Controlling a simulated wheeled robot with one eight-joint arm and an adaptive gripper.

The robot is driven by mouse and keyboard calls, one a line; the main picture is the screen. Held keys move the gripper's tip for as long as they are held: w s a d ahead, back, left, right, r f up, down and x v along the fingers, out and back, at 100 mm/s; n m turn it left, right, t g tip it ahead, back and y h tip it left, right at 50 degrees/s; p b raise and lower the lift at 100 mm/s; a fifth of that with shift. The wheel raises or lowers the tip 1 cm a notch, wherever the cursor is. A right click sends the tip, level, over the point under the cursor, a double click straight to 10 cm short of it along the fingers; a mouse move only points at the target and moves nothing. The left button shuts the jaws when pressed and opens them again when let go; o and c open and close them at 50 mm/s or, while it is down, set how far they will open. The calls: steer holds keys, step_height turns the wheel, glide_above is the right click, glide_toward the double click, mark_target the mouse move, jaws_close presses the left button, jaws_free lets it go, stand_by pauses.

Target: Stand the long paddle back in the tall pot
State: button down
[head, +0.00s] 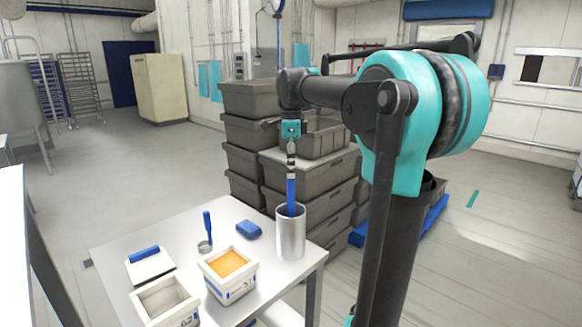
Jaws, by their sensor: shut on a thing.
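The long blue paddle (291,190) is upright, its lower end inside the mouth of the tall metal pot (290,238). The pot stands on the right part of the white table. My gripper (291,164) is above the pot, pointing down, shut on the top of the paddle. The lower part of the paddle is hidden by the pot wall, so I cannot tell whether it touches the bottom.
Left of the pot are a blue block (248,230), a small scoop (206,230), a box with orange filling (229,265), another white box (165,301) and a white board (150,268) with a blue handle. Stacked grey crates (245,160) stand behind the table.

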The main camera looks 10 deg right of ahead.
steer(key=c, duration=1.3)
jaws_free()
steer(key=shift+r, duration=0.1)
step_height(320, 180, up, 12)
steer(key=shift+f, duration=0.1)
